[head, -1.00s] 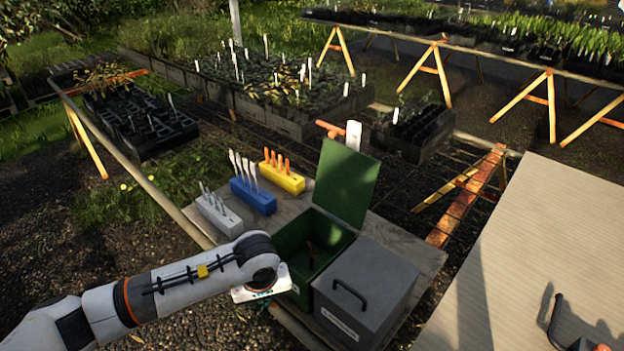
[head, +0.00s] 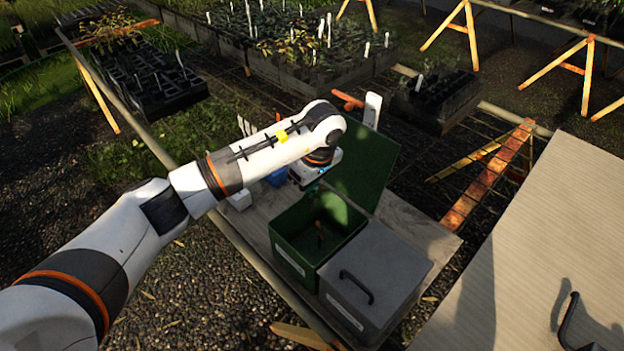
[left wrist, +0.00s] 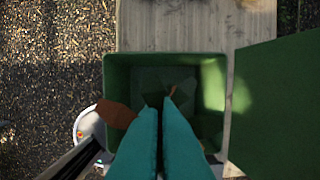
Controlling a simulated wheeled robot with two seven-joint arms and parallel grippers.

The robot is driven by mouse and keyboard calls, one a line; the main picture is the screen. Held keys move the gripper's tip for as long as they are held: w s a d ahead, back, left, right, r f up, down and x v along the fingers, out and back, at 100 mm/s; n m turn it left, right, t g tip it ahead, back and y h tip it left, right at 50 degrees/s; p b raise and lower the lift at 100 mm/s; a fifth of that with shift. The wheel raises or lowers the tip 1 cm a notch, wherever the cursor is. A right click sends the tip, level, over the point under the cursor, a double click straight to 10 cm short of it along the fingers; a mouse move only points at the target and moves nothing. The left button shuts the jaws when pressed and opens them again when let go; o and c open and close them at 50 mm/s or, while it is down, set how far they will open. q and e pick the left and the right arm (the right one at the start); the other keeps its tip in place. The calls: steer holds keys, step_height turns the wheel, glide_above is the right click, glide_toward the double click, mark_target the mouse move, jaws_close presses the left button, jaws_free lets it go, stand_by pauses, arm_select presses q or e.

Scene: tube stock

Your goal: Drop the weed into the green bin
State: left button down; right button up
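The green bin (head: 287,257) stands open on the wooden bench, its green lid (head: 368,165) tipped back. In the left wrist view the open bin (left wrist: 219,75) lies below my fingers. My left gripper (head: 314,180) is above the bin's far side in the head view; its fingertips are hard to see there. In the wrist view its teal fingers (left wrist: 160,103) are close together. A brown, leaf-like part of the weed (left wrist: 115,114) shows beside the left finger, and the rest is mostly hidden. A small brown thing (head: 319,233) shows inside the bin. My right gripper is not clearly seen.
A grey lidded box (head: 385,265) with a black handle stands right beside the bin. Partly hidden tool blocks (head: 240,198) lie behind my left arm. A pale board (head: 560,220) is at right; an orange trestle (head: 488,178) stands beyond the bench.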

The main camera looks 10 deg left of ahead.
mark_target(311, 202)
arm_select(q)
step_height(311, 202, down, 2)
steer(key=shift+w+f+b, duration=0.1)
steer(key=shift+f+b, duration=0.15)
steer(key=shift+b, duration=0.05)
arm_select(e)
steer(key=shift+w+f, duration=0.5)
steer(key=shift+w, duration=0.1)
arm_select(q)
steer(key=c, duration=2.1)
jaws_free()
steer(key=o, duration=0.5)
arm_select(e)
steer(key=shift+a, duration=0.1)
